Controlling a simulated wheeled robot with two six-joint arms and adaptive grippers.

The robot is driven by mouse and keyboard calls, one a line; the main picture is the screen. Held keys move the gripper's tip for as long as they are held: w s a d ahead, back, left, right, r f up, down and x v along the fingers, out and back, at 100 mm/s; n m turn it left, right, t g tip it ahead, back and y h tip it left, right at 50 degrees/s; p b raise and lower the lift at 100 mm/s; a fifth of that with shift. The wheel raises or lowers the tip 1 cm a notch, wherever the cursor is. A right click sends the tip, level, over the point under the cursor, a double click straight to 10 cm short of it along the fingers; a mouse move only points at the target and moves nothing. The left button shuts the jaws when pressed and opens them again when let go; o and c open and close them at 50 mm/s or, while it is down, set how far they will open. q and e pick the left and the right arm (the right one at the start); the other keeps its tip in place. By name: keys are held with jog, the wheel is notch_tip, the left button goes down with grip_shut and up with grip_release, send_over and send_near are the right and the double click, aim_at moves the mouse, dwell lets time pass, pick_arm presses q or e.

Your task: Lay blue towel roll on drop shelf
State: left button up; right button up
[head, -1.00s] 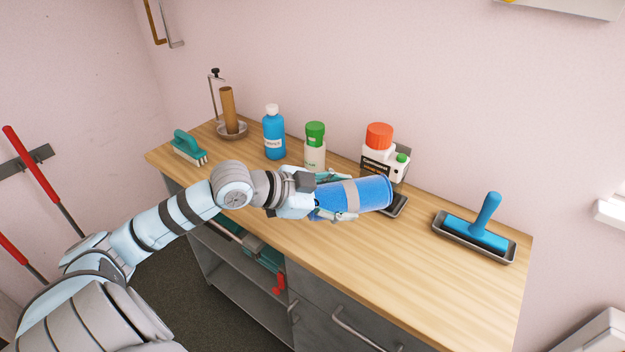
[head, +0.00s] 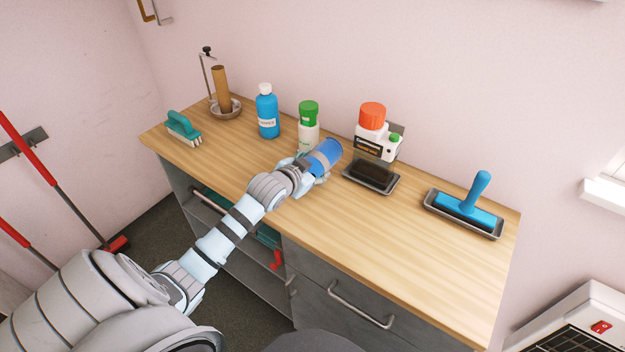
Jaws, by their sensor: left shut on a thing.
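The blue towel roll (head: 327,152), with a paler band, is in my left gripper (head: 314,168). The gripper is shut on it and holds it at the counter's middle, in front of the green-capped bottle (head: 308,122). The roll points away from me and to the right. Whether it touches the wood I cannot tell. Nothing is marked as the drop shelf; an open cabinet shelf (head: 238,272) shows below the counter, partly hidden by my left arm. My right gripper is not in view.
The wooden counter (head: 400,250) is clear at its front right. A brush (head: 183,130) and a roll holder (head: 221,92) are at left.

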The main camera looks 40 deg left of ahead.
pick_arm(q)
notch_tip(320, 180, down, 4)
jog(key=shift+r+b, duration=0.15)
jog(key=shift+b, duration=0.2)
jog(key=shift+s, duration=0.1)
jog(key=o, duration=1.3)
jog(key=shift+r, duration=0.1)
